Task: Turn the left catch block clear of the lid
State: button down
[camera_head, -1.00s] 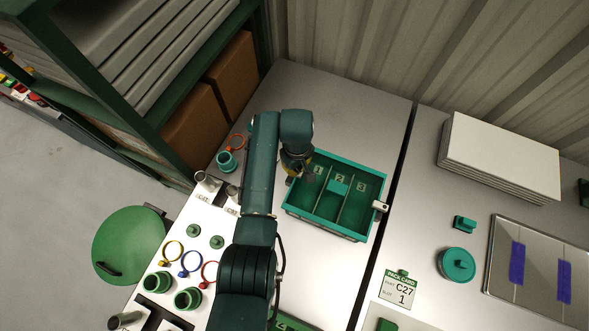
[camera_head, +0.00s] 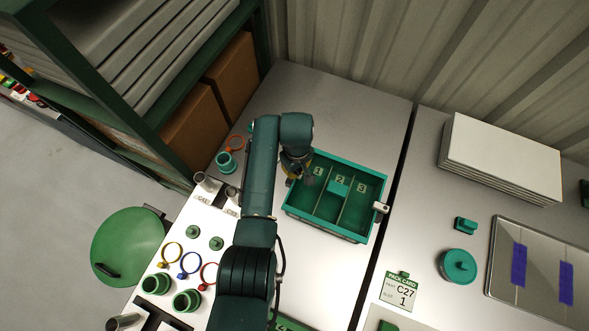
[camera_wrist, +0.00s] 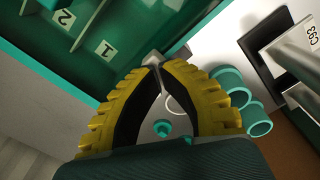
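The teal box (camera_head: 330,233) has compartments numbered 1, 2 and 3, and a teal piece (camera_head: 338,188) shows in compartment 2. No separate lid can be made out. A light grey catch block (camera_head: 380,208) sits on the box's right wall. A small grey block (camera_wrist: 152,57), apparently the left catch block, shows at the box's edge in the wrist view. My gripper (camera_wrist: 155,68) is over the box's left wall by compartment 1, its yellow fingertips drawn close together at this block. The tips partly cover it; I cannot see it between them.
Left of the box stand teal cups (camera_head: 226,162) and grey cylinders (camera_head: 206,184). Colored rings and green knobs lie on the white surface at the front left. A pick card (camera_head: 400,291), a round teal lidded piece (camera_head: 457,266) and a stack of white boards (camera_head: 500,160) are to the right.

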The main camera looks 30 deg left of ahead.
jog(key=shift+s+r, duration=0.1)
jog(key=shift+r, duration=0.05)
jog(key=shift+s+d+p, duration=0.2)
jog(key=shift+s+p, duration=0.45)
jog(key=shift+p, duration=0.45)
jog(key=shift+s+d+p, duration=0.15)
jog(key=shift+s+p, duration=0.45)
jog(key=shift+p, duration=0.5)
